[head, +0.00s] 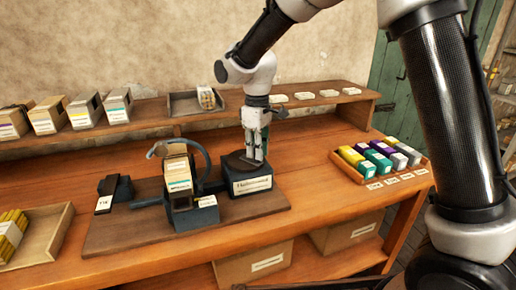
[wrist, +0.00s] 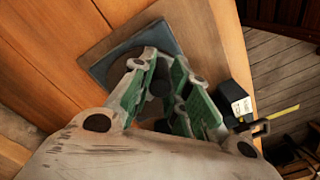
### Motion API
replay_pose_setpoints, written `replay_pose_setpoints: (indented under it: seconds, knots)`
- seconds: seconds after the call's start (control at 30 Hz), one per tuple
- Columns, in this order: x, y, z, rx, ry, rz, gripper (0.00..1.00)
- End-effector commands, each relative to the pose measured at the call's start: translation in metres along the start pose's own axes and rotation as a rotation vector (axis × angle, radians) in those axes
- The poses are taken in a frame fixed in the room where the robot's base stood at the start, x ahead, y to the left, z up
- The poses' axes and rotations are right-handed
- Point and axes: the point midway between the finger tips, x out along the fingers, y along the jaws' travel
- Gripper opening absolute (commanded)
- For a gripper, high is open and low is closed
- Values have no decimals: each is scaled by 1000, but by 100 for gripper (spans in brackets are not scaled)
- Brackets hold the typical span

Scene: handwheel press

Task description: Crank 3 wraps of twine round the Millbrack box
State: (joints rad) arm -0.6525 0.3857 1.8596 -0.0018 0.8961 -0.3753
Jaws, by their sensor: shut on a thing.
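A dark blue-grey machine stands on a brown board (head: 110,235) on the bench. A cream box (head: 178,172) with a teal band sits upright in its holder, beside a curved arm (head: 205,157). I cannot read the box's name. Right of it is a dark block (head: 252,186) with a white label and a round dark top. My gripper (head: 256,158) points down at that round top. In the wrist view my gripper (wrist: 158,95) has green-padded fingers over a dark square plate with a disc (wrist: 115,60). It is shut on the crank knob, mostly hidden between the fingers. No twine shows clearly.
Several boxes (head: 83,110) stand on the raised back shelf at left, beside a small tray (head: 180,105). A wooden tray (head: 345,165) of coloured spools or blocks is at right. A tray of yellow pieces (head: 45,235) is at front left. A small dark block (head: 115,189) lies at the board's left.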

Motion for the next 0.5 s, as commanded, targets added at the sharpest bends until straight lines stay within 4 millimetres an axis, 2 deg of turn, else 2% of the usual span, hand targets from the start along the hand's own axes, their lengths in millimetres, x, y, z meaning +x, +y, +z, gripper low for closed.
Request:
replay_pose_setpoints:
  seconds: [0.5]
  knots:
    - [0, -17, -6, 391, 0, 0, 0]
